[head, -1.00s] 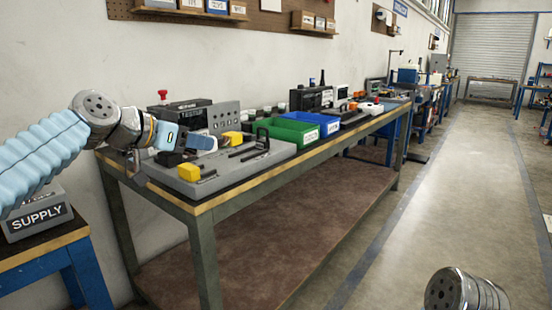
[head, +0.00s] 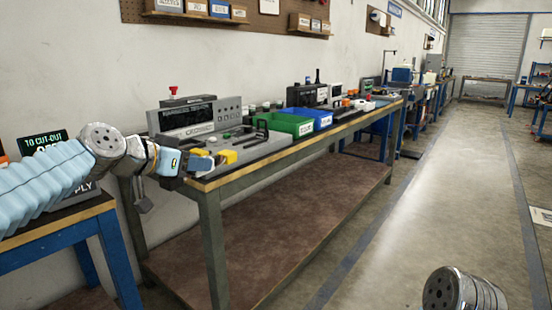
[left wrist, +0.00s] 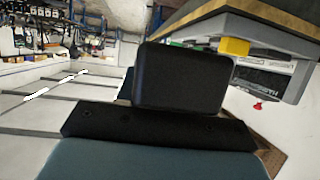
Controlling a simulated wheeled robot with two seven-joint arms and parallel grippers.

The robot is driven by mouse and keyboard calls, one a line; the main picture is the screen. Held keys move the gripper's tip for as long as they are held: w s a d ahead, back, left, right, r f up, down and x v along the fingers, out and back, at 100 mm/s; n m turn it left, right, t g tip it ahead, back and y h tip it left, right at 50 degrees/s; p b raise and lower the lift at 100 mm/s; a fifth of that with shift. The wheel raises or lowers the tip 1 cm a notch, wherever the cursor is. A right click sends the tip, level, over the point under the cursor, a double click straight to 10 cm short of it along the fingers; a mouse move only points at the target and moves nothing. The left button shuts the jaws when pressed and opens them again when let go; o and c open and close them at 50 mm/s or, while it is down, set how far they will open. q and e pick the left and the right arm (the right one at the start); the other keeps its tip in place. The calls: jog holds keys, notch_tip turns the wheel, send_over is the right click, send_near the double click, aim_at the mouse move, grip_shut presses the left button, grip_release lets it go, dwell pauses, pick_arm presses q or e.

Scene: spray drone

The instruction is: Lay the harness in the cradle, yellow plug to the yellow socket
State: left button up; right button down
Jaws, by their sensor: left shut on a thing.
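My left gripper (head: 187,161) is at the left end of the bench, in front of the grey cradle board (head: 262,146). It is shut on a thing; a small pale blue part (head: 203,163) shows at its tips. I take this for part of the harness, but no cable or yellow plug can be made out. A yellow block (head: 228,156), seemingly a socket, sits on the board just right of the gripper. In the left wrist view, a black block fills the middle and a yellow block (left wrist: 235,46) shows on the board beyond. My right gripper is out of view.
The tester (head: 187,117) stands behind the board. A green bin (head: 290,125) and a blue bin (head: 318,119) stand to its right. The bench (head: 215,184) has a wooden front edge. A blue-framed table (head: 55,236) is at left. The floor at right is clear.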

pick_arm(q)
notch_tip(320, 180, down, 32)
jog(key=a+n+t+y, duration=0.2)
jog(key=n+y, duration=0.4)
jog(key=y, duration=0.1)
jog(key=shift+a+r+n, duration=0.15)
jog(key=shift+a+n, duration=0.15)
